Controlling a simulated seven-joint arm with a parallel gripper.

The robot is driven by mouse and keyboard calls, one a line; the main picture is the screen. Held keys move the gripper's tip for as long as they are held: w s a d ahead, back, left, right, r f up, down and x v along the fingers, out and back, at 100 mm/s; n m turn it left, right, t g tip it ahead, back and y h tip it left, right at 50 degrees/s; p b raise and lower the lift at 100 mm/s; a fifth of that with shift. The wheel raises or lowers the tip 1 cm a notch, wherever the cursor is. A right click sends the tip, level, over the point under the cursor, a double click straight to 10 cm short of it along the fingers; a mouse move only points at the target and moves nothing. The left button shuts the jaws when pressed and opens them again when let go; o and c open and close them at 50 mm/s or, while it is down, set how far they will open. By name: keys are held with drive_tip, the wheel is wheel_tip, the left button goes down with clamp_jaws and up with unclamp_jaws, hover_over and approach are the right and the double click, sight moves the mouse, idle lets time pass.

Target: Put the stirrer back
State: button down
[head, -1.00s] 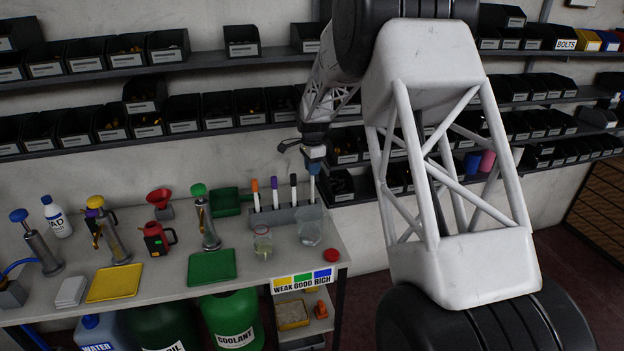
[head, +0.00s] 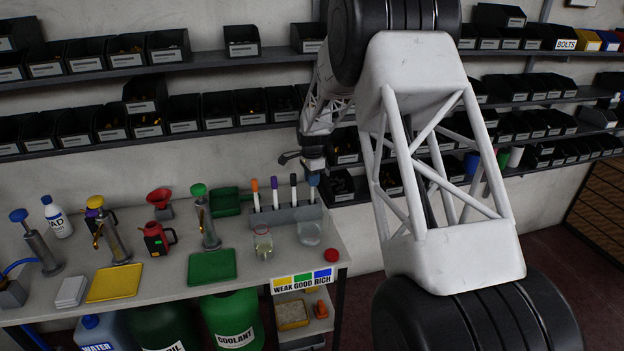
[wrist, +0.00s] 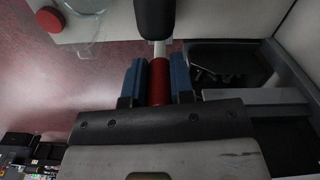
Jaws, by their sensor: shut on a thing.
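My gripper (head: 313,180) is at the right end of the grey rack (head: 265,217) on the bench. In the wrist view its blue fingers are shut on the red handle of the stirrer (wrist: 159,82). In the head view the fingers hide that handle, and a pale shaft (head: 312,196) shows just below them, over the rack's right end. I cannot tell whether its lower end is inside a slot. Orange (head: 254,186), purple (head: 274,184) and black (head: 293,181) topped stirrers stand in the rack to the left. A black top (wrist: 155,18) lies just beyond my fingers in the wrist view.
A clear beaker (head: 309,233) and a jar with pale liquid (head: 263,242) stand in front of the rack. A red lid (head: 331,255) lies near the bench's right edge. Green (head: 212,265) and yellow (head: 114,283) trays lie left. Shelves of dark bins line the wall behind.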

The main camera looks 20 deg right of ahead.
drive_tip(key=shift+f, duration=0.15)
drive_tip(key=c, duration=1)
unclamp_jaws()
drive_tip(key=shift+r, duration=3.9)
